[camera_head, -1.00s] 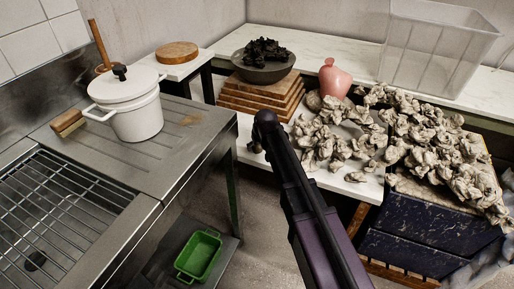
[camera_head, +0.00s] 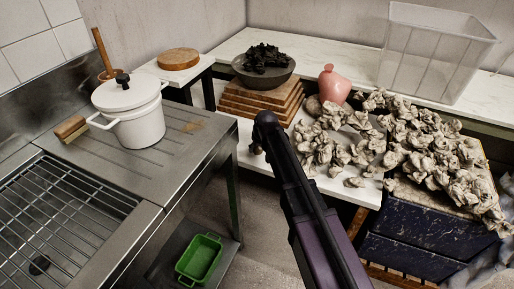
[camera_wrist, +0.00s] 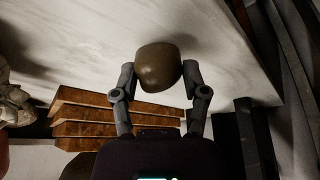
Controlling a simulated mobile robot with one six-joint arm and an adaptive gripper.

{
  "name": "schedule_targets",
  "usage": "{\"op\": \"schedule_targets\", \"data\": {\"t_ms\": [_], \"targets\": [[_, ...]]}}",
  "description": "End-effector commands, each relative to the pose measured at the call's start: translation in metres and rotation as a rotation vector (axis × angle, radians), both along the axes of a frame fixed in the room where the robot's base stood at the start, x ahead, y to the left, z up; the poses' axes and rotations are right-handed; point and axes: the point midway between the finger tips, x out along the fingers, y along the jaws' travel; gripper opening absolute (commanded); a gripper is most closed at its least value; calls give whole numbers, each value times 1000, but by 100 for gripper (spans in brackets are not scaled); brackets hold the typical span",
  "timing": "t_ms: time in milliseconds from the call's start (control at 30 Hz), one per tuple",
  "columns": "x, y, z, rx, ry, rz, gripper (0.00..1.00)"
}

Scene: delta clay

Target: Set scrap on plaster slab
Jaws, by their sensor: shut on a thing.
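My gripper (camera_wrist: 159,74) is shut on a smooth, rounded olive-brown lump (camera_wrist: 158,64), one finger at each side; I take it for the scrap. In the head view my arm hides most of my gripper (camera_head: 258,145), and the lump cannot be made out there. In the wrist view the lump appears over a pale counter; its height is hard to judge. Many crumpled grey-beige clay pieces (camera_head: 440,150) lie heaped at the right.
Stacked wooden boards (camera_head: 262,102) bear a dark bowl (camera_head: 264,76) of black pieces. A pink vase (camera_head: 334,84) stands beside them. A clear bin (camera_head: 433,55) is at the back right. A white pot (camera_head: 135,115) stands on the steel counter (camera_head: 190,140) at left. A green tray (camera_head: 200,258) sits low.

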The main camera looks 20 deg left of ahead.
Motion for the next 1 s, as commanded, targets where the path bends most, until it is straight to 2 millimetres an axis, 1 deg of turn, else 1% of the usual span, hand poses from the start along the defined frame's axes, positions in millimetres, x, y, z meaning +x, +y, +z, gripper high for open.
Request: {"op": "schedule_targets", "data": {"t_ms": [33, 167, 200, 600, 800, 1000], "targets": [[0, 0, 9, 0, 0, 0, 1], [0, 0, 22, 0, 0, 0, 1], [-11, -11, 18, 0, 0, -1, 1], [-74, -78, 25, 1, 1, -2, 1], [-95, -102, 28, 0, 0, 0, 1], [-106, -115, 29, 0, 0, -1, 1]]}}
